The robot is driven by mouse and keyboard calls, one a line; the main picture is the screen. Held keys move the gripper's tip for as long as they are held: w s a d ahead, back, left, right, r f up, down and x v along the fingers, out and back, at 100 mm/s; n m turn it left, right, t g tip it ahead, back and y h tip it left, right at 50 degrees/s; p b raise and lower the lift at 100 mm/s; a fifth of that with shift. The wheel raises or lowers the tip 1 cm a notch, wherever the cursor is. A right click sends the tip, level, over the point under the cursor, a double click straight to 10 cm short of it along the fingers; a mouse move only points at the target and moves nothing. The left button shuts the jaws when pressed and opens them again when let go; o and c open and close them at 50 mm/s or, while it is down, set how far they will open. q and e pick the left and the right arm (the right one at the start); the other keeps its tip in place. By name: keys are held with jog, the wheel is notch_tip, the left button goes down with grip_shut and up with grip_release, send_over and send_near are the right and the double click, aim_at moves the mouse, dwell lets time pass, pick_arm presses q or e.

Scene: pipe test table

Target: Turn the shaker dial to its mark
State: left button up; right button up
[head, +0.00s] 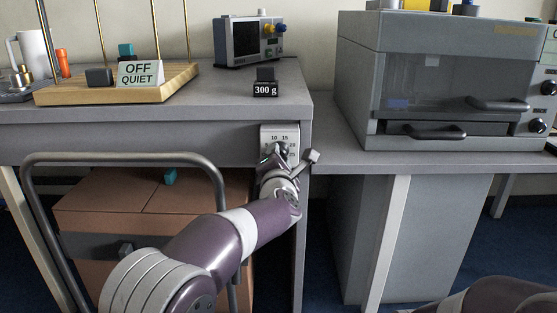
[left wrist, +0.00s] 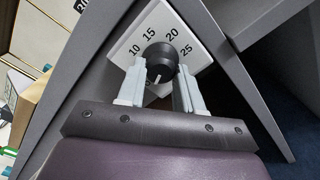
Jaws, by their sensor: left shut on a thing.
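The shaker dial is a dark round knob (left wrist: 160,58) on a white plate (left wrist: 128,42) printed 10, 15, 20 and 25. The plate (head: 268,131) is on the front face of the grey table, near its right corner, in the head view. My left gripper (left wrist: 156,90) has one finger on each side of the knob and is shut on it. A small pale line shows between the fingers below the knob; I cannot tell for certain which number the dial points to. In the head view my left gripper (head: 280,160) mostly hides the knob. My right gripper is out of view.
A metal rail (head: 125,157) stands in front of brown boxes (head: 120,215) left of my left arm. A 300 g block (head: 265,89), an OFF QUIET sign (head: 140,73) and a meter (head: 246,40) stand on the table. A grey oven-like unit (head: 390,35) stands right.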

pick_arm(q)
jog(key=shift+f, duration=0.1)
jog(key=o, duration=1)
jog(key=shift+o, duration=0.2)
jog(key=s+p, duration=0.2)
jog(key=s, duration=1)
jog(key=shift+s+p, duration=0.35)
